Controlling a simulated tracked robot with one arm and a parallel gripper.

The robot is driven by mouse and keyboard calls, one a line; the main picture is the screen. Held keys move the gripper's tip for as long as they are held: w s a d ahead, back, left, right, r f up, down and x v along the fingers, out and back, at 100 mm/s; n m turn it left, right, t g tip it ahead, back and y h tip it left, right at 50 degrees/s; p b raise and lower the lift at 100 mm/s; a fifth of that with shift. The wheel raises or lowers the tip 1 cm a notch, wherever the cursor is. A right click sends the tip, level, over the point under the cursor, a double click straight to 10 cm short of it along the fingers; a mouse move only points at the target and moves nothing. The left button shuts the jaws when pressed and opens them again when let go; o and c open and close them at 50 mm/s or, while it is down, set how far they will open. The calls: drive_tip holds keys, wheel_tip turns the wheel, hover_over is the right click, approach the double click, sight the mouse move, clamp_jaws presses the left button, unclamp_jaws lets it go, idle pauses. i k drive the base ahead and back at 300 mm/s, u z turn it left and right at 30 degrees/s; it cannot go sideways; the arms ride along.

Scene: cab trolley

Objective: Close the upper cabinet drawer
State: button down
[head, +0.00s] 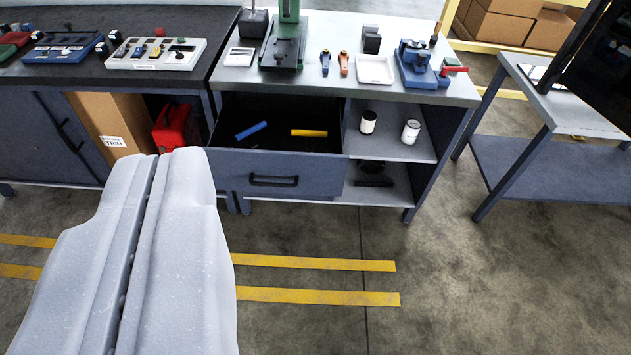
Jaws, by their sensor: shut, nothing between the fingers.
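The upper cabinet drawer (316,172) is pulled out from under the workbench top. Its grey-blue front has a black bar handle (273,181). A blue cylindrical item (251,131) and a yellow one (309,133) lie inside it. My gripper (167,158) is large in the lower left, its two pale grey fingers shut together with only a thin seam between them. It holds nothing. Its tips appear just left of the drawer front; I cannot tell how far short of it they are in depth.
Beside the drawer, open shelves (393,145) hold two small jars. The bench top (330,88) carries tools and a green press. A cardboard box (112,130) and red canister (175,127) stand under the left bench. A side table (547,165) is at right. Floor in front is clear, with yellow stripes.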

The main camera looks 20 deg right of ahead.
sight(280, 164)
drive_tip(key=u, duration=0.05)
drive_tip(key=i, duration=1)
drive_tip(key=z, duration=0.05)
